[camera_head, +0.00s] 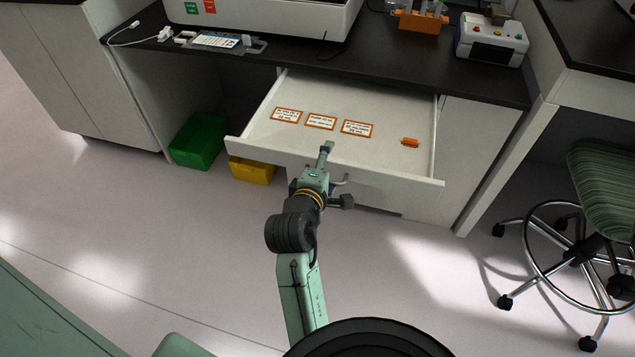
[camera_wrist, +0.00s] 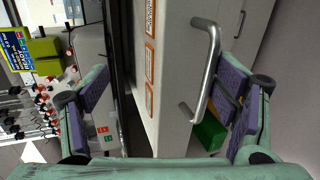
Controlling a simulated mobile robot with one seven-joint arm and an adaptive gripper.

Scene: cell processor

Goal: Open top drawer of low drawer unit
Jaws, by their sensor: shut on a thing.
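The white top drawer (camera_head: 274,123) of the low unit stands pulled far out in the head view, its inside showing. My gripper (camera_head: 334,172) is at the middle of the drawer's front, one finger over the top edge and the other outside. In the wrist view my gripper (camera_wrist: 165,95) straddles the drawer front (camera_wrist: 172,60), shut on it with the fingers wide apart. The metal bar handle (camera_wrist: 212,65) lies against the right finger; the exact contact of the left finger is unclear. A piece of the handle (camera_head: 341,183) shows in the head view.
Inside the drawer lie several orange-edged cards (camera_head: 321,122) and a small orange piece (camera_head: 410,142). A green bin (camera_head: 198,140) and a yellow bin (camera_head: 252,171) stand below, left. A wheeled stool (camera_head: 605,190) is at right. Devices stand on the black worktop (camera_head: 390,72).

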